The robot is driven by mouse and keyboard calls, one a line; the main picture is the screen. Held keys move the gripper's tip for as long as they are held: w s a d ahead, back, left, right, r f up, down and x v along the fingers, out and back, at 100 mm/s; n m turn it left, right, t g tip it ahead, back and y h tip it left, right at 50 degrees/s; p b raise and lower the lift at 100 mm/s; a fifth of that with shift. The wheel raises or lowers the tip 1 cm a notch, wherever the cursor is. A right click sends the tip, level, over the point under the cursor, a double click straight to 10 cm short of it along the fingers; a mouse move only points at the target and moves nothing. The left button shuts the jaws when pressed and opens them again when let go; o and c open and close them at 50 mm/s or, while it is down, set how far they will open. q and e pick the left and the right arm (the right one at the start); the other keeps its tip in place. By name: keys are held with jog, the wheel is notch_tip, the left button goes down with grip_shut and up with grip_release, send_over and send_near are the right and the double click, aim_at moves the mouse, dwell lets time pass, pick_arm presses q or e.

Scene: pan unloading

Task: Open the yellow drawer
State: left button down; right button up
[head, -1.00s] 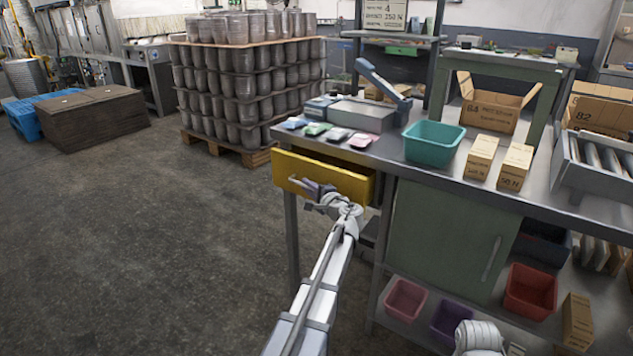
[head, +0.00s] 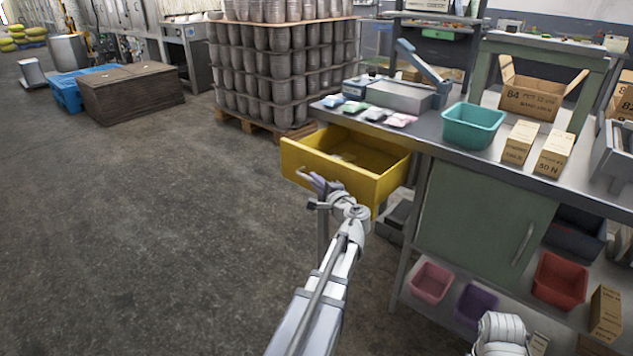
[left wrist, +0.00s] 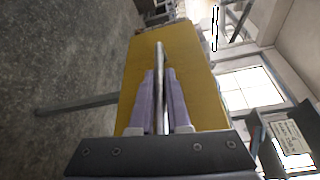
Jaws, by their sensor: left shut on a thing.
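The yellow drawer (head: 372,184) sticks out from under the left end of the workbench top in the head view, and its inside shows, with something small and unclear on its floor. My left gripper (head: 314,180) is at the drawer's front, shut on its handle. In the left wrist view the purple fingers of my left gripper (left wrist: 163,95) lie on both sides of the thin metal handle (left wrist: 160,52), in front of the yellow drawer front (left wrist: 190,70). Part of my right arm shows at the bottom right of the head view, but its gripper does not.
The workbench top (head: 440,130) carries a teal bin (head: 473,126), small cartons (head: 520,142) and colored packets (head: 375,114). A green cabinet (head: 480,220) and bins are below. A pallet of metal cans (head: 285,75) stands behind the drawer.

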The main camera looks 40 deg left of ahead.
pick_arm(q)
jog(key=c, duration=0.9)
grip_release()
jog(key=shift+d, duration=0.1)
jog(key=v, duration=0.7)
jog(key=shift+s+d+p, duration=0.1)
jog(key=shift+d+p, duration=0.2)
jog(key=shift+p, duration=0.05)
